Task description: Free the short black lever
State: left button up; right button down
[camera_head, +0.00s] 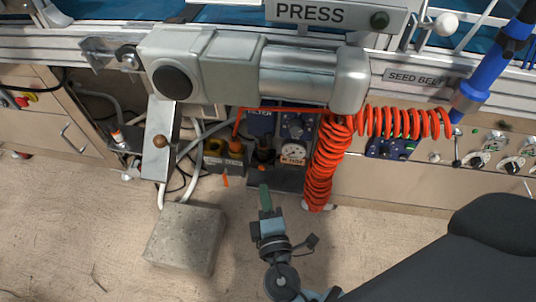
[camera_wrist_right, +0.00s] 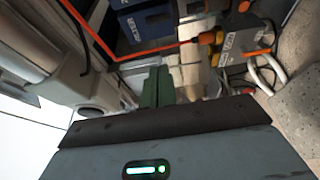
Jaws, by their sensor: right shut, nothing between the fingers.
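A short black upright part (camera_head: 264,150) stands on the low shelf between the yellow-and-orange fitting and the gauge; I cannot tell for sure whether it is the lever. My right gripper (camera_head: 265,195) is just in front of this shelf, pointing at it, with its green fingers together and empty. In the right wrist view the fingers (camera_wrist_right: 157,88) point toward the shelf, apart from the blue filter box (camera_wrist_right: 148,20). What lies straight behind the fingers is hidden there. My left gripper is not in view.
A red coiled hose (camera_head: 322,170) hangs right of the gauge (camera_head: 292,152). A concrete block (camera_head: 186,238) lies on the floor at left. The grey press housing (camera_head: 210,60) overhangs the shelf. An orange line (camera_wrist_right: 150,50) crosses above the fingers. Floor beside my gripper is clear.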

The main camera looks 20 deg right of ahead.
jog(key=w, duration=0.1)
send_near(268, 135)
jog(key=w+a+f, duration=0.2)
jog(key=w+a, duration=0.1)
jog(key=w, duration=0.1)
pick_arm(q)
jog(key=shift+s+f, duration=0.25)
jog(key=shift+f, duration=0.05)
pick_arm(e)
jog(key=shift+w+d, duration=0.6)
jog(key=shift+d, duration=0.35)
jog(key=shift+w+d, duration=0.6)
jog(key=shift+d, duration=0.35)
